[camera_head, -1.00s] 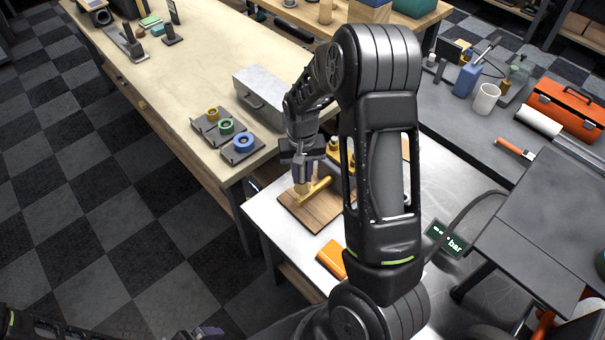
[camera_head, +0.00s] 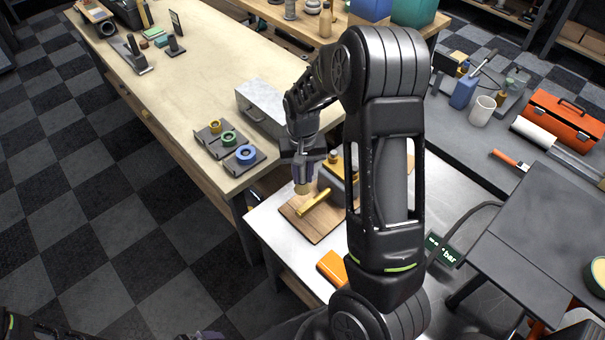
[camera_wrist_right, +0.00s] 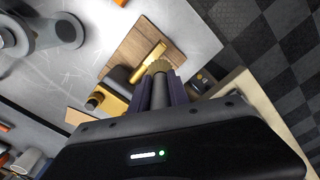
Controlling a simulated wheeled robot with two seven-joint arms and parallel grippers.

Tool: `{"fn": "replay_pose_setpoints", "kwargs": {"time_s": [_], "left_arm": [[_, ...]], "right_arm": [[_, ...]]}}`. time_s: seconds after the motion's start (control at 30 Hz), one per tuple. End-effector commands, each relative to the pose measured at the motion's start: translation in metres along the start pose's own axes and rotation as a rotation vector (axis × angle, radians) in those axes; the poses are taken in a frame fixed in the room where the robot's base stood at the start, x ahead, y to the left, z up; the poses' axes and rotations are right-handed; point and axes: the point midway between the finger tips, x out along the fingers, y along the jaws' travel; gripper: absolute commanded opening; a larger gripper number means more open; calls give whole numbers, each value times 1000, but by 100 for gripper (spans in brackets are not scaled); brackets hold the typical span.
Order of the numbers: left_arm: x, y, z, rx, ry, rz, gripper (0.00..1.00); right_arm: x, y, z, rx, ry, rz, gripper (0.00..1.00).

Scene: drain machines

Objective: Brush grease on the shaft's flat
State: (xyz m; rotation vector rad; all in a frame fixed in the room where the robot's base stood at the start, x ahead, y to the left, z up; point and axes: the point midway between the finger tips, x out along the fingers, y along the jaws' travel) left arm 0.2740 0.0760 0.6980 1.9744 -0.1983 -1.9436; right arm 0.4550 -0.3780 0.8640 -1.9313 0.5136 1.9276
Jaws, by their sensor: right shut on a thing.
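A yellow shaft (camera_head: 314,203) lies on a brown wooden board (camera_head: 297,223); it also shows in the right wrist view (camera_wrist_right: 145,67). My right gripper (camera_head: 302,172) is shut on a brush with tan bristles (camera_wrist_right: 159,67). The bristles point down at the board and overlap one side of the shaft in the wrist view; whether they touch it I cannot tell. The shaft's flat is too small to make out. My left gripper (camera_head: 207,335) is only partly visible at the bottom edge, apart from everything.
A dark and yellow block (camera_head: 338,180) stands by the shaft, partly hidden by my right arm. An orange box (camera_head: 332,267) lies in front of the board. A bench with blue, green and yellow rings (camera_head: 245,153) stands at the left.

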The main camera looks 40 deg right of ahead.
Motion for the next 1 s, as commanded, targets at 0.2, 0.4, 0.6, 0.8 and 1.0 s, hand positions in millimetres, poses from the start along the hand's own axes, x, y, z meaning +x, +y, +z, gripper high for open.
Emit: {"fn": "replay_pose_setpoints", "kwargs": {"time_s": [0.2, 0.4, 0.6, 0.8, 1.0], "left_arm": [[-16, 6, 0, 0, 0, 0, 100], [-18, 7, 0, 0, 0, 0, 100], [-18, 7, 0, 0, 0, 0, 100], [-18, 7, 0, 0, 0, 0, 100], [-18, 7, 0, 0, 0, 0, 100]], "right_arm": [[-23, 0, 0, 0, 1, 0, 0], [-27, 0, 0, -1, 0, 0, 0], [-27, 0, 0, 0, 0, 0, 0], [-27, 0, 0, 0, 0, 0, 0], [-27, 0, 0, 0, 0, 0, 0]]}}
